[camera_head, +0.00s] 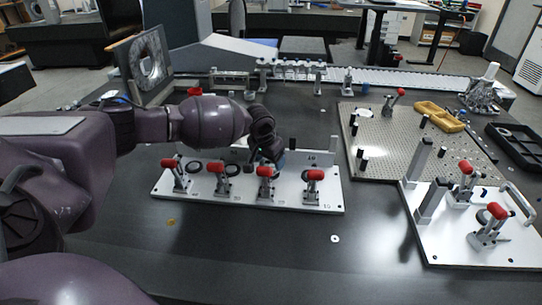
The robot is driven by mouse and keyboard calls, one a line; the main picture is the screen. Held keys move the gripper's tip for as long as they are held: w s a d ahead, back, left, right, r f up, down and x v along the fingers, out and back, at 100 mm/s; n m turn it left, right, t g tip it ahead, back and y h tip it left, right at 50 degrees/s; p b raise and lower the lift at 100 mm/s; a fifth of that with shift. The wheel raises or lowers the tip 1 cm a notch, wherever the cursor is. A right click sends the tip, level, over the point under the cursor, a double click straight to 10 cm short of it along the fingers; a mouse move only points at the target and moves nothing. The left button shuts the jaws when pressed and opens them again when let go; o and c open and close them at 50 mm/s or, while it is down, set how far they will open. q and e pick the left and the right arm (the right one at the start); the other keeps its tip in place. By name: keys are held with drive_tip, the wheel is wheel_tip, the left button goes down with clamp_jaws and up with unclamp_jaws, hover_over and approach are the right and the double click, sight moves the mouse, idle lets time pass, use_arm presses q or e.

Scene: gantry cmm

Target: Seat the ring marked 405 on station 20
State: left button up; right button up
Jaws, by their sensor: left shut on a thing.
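A white station plate (335,190) lies on the dark table, with several red-handled toggle clamps along its front. Dark rings show beside the clamps, one (195,168) at the left and another (233,169) further right. The small station labels are mostly too blurred to read, and I cannot pick out station 20 or the mark 405. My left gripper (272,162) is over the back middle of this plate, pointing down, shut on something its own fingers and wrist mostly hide. My right gripper is not in view.
A perforated plate (405,145) with posts and a yellow tray (440,116) stands at the right back. Another white clamp plate (465,250) is at the right front. A small pale washer (335,239) lies on the table. The front middle is otherwise mostly clear.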

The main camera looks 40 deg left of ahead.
use_arm(q)
drive_tip(key=shift+f, duration=0.35)
drive_tip(key=shift+r, duration=0.2)
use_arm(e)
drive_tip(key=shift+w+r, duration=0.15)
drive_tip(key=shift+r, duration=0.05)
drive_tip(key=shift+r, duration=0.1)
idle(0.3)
use_arm(q)
drive_tip(key=shift+p, duration=0.6)
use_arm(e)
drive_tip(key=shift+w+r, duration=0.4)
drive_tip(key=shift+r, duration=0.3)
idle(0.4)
use_arm(q)
drive_tip(key=shift+f, duration=0.7)
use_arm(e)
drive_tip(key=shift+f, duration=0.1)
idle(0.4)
use_arm(q)
drive_tip(key=o, duration=1.6)
drive_tip(key=shift+c, duration=0.2)
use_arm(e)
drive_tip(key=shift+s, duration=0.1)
